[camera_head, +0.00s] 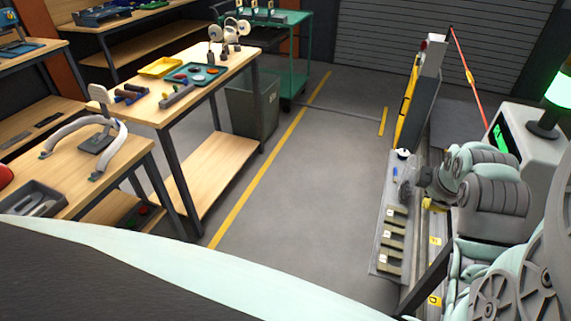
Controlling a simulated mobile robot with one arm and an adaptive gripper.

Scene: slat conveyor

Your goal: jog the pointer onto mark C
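My gripper (407,190) is at the right, reaching left from my arm over a narrow grey panel (378,262). Its fingers are small and dark here, and I cannot tell whether they are open or shut. The panel carries several dark blocks with white labels, such as one block (394,236) below the gripper in the picture. A yellow piece (435,204) shows just under my wrist; it may be the pointer, but I cannot tell. Yellow label plates (434,241) and (434,300) sit along the conveyor edge. Their letters are too small to read, so mark C is not identified.
A white cabinet (535,135) with a green screen and lit green lamp (560,90) stands right of my arm. Wooden benches (140,105) with trays and tools line the left. A bin (252,105) stands behind. The floor (300,200) between is clear.

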